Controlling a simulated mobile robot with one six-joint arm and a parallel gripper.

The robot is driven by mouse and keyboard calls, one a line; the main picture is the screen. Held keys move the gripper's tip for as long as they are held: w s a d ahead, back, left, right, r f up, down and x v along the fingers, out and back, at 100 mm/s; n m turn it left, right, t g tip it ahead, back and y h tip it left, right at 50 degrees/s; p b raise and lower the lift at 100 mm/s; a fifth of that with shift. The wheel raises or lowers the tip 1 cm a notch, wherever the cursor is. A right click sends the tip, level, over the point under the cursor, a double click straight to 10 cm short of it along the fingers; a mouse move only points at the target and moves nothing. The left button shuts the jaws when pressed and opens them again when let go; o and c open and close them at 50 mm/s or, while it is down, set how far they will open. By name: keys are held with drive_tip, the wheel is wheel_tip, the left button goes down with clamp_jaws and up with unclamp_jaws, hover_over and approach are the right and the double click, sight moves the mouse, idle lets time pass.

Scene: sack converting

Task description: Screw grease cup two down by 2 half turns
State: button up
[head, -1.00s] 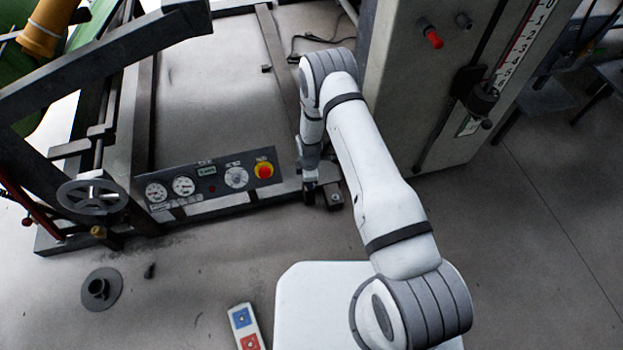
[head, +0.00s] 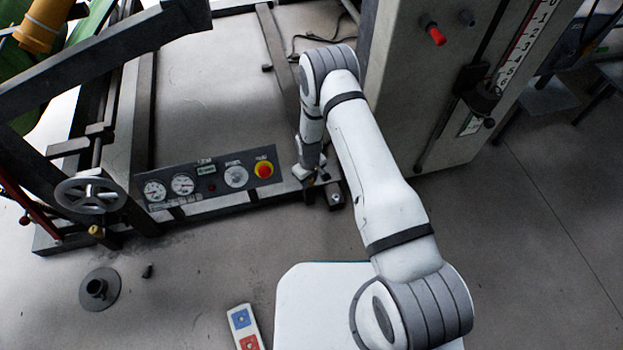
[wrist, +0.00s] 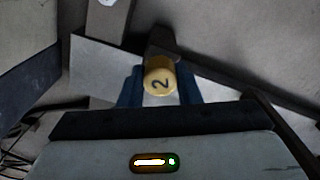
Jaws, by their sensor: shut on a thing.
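Grease cup two (wrist: 159,80), a brass-coloured round cap marked with a dark "2", shows in the wrist view between the two blue fingers. My gripper (wrist: 159,88) is shut on it, one finger on each side. In the head view my gripper (head: 318,180) is at the machine's low front beam, just right of the panel. The cup cannot be made out there, and its thread is hidden under the cap in the wrist view.
Left of my gripper is a panel (head: 210,180) with gauges and a red-and-yellow button. A handwheel (head: 90,193) is farther left. A grey cabinet (head: 420,90) stands close on the right. A flanged disc (head: 100,289) and a pendant (head: 244,328) lie in front.

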drive_tip(key=m, duration=0.4)
drive_tip(key=shift+w+a+r+m, duration=0.1)
drive_tip(key=shift+w+r+m, duration=0.05)
drive_tip(key=shift+w+m, duration=0.2)
drive_tip(key=m, duration=0.4)
drive_tip(key=shift+m+b, duration=0.25)
drive_tip(key=shift+b, duration=0.05)
drive_tip(key=m, duration=0.4)
drive_tip(key=shift+m, duration=0.3)
drive_tip(key=shift+a+m, duration=0.15)
drive_tip(key=shift+m, duration=1.65)
drive_tip(key=o, duration=0.7)
drive_tip(key=shift+o, duration=1.4)
drive_tip(key=shift+s, duration=0.15)
